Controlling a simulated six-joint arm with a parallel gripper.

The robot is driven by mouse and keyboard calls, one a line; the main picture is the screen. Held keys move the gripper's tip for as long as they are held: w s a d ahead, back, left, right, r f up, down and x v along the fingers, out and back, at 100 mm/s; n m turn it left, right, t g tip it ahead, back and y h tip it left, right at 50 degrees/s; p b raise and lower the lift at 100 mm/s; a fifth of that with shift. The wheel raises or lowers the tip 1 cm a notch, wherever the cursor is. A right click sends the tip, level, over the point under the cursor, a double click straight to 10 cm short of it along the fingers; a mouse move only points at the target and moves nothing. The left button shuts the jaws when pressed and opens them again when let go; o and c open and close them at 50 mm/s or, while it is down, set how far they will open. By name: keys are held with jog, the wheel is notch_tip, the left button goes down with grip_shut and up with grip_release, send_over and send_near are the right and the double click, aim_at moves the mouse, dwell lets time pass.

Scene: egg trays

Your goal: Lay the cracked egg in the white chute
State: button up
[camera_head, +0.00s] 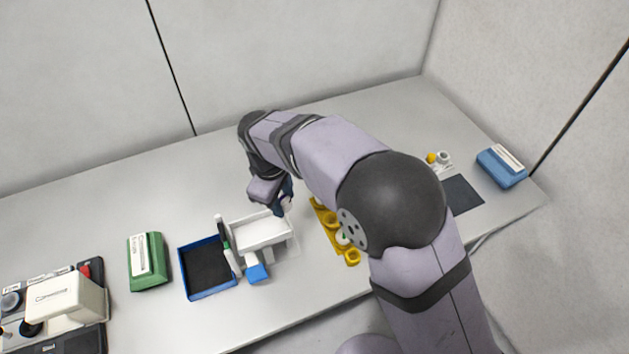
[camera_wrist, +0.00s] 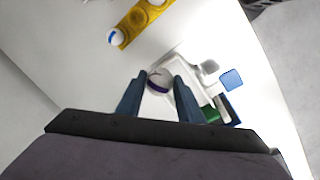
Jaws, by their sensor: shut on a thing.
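My gripper (camera_wrist: 160,92) is shut on a white egg (camera_wrist: 158,82) with a dark purple band and a thin dark crack line near its top. In the wrist view the egg sits between the two blue fingertips, with the white chute (camera_wrist: 192,74) behind and to the right. In the head view my gripper (camera_head: 286,196) is at the far right end of the white chute (camera_head: 262,233), beside or just above it; the exact gap cannot be told. The held egg is largely hidden there by the gripper. The chute's trough looks empty.
A yellow egg tray (camera_head: 328,228) stands right of the chute, partly behind my arm. A blue-banded egg (camera_wrist: 117,37) shows at its end. A blue-rimmed dark tray (camera_head: 207,268) and a green box (camera_head: 147,262) lie left. A blue flap (camera_head: 257,272) stands at the chute's front.

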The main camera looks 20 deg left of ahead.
jog(key=shift+n, duration=0.7)
jog(key=s+a, duration=0.2)
jog(key=s+a+p, duration=0.1)
jog(key=a, duration=0.1)
jog(key=shift+s+r, duration=0.35)
jog(key=shift+r, duration=0.05)
notch_tip(320, 180, down, 5)
jog(key=b, duration=0.3)
jog(key=shift+r+b, duration=0.2)
jog(key=shift+b, duration=0.15)
jog(key=shift+f+b, duration=0.45)
jog(key=shift+f, duration=0.55)
jog(key=shift+f, duration=0.4)
jog(key=o, duration=0.8)
jog(key=shift+c, duration=0.2)
